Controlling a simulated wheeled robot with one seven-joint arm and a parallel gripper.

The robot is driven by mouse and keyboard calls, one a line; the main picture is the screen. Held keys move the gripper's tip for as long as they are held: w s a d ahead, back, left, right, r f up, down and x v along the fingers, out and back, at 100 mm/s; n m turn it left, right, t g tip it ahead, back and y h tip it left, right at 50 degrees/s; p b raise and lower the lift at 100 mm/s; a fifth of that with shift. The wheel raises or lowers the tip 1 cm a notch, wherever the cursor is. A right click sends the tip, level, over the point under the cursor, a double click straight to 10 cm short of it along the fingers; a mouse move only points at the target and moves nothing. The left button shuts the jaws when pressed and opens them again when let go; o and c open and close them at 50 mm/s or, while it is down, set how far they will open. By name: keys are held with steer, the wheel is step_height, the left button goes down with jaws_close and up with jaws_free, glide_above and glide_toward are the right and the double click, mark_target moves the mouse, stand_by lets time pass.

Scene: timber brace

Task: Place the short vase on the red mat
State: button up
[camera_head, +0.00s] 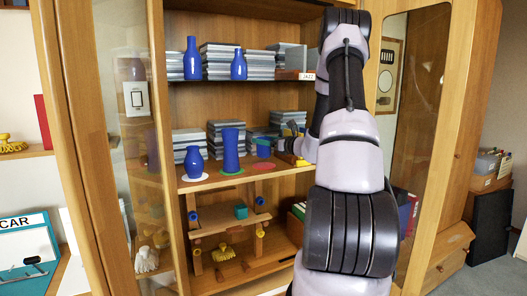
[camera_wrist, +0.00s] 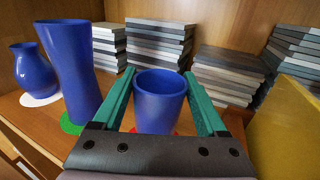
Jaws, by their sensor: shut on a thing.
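The short vase (camera_wrist: 158,108) is a blue, wide-mouthed cup shape, upright between the green fingers of my gripper (camera_wrist: 159,74) in the wrist view. The gripper is shut on it, one finger on each side. In the head view the short vase (camera_head: 263,152) is on the middle shelf level, right of the tall vase, partly covered by the gripper. The red mat (camera_wrist: 176,133) shows only as thin slivers at the vase's base; the rest is hidden. I cannot tell whether the base touches it.
A tall blue vase (camera_head: 231,150) stands on a green mat (camera_wrist: 70,126), close to the left finger. A round-bellied blue vase (camera_head: 194,161) stands on a white mat (camera_wrist: 40,99). Stacks of books (camera_wrist: 228,72) stand behind. A yellow panel (camera_wrist: 288,125) is close on the right.

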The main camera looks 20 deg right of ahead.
mark_target(264, 149)
steer(key=shift+f, duration=1.8)
steer(key=shift+f, duration=0.1)
steer(key=o, duration=1.5)
